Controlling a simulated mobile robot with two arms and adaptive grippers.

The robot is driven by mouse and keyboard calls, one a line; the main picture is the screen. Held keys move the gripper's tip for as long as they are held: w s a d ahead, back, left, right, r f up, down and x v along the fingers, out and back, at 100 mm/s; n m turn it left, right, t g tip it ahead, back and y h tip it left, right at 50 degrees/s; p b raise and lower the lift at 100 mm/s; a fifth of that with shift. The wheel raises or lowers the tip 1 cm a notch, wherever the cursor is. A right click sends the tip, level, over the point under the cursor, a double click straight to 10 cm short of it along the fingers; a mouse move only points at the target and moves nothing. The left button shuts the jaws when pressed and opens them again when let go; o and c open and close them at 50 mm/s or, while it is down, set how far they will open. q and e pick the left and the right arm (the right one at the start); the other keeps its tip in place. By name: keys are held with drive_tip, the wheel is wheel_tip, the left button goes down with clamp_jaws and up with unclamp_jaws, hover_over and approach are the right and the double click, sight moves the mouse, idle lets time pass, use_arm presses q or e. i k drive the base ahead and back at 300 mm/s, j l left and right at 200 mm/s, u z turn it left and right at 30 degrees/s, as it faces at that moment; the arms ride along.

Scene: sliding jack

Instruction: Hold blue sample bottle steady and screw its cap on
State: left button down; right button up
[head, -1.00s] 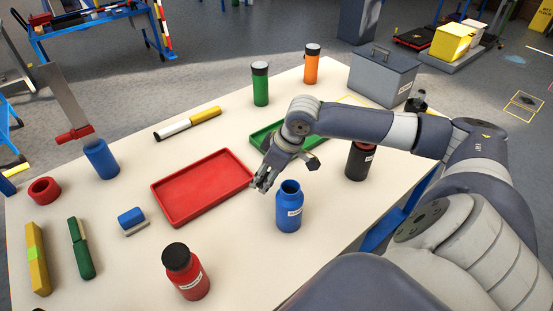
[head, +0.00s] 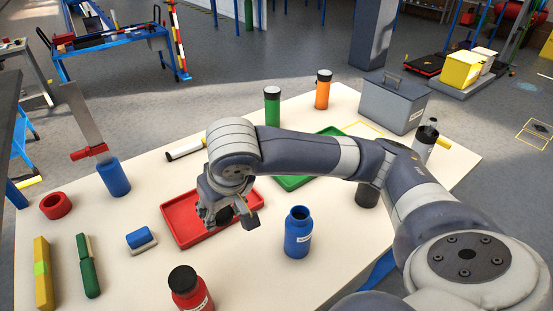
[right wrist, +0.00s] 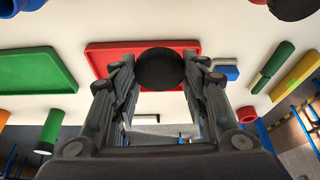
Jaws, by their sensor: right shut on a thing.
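The blue sample bottle (head: 298,233) stands upright and uncapped on the table, right of the red tray (head: 181,237). My right gripper (head: 224,216) is over the red tray, left of the bottle and apart from it. In the right wrist view its fingers are closed on a round black cap (right wrist: 160,69), with the red tray (right wrist: 107,58) behind it. I cannot tell whether the cap still touches the tray. My left gripper is in neither view, and nothing grips the bottle.
A red bottle with a black cap (head: 185,278) stands at the front. A dark bottle (head: 367,194) stands behind the blue bottle, partly hidden by my right arm. Green (head: 272,108) and orange (head: 322,92) bottles and a grey box (head: 393,100) are at the back.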

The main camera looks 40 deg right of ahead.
sight(299, 224)
drive_tip(key=k+l+z, duration=0.1)
drive_tip(key=k+l, duration=1.05)
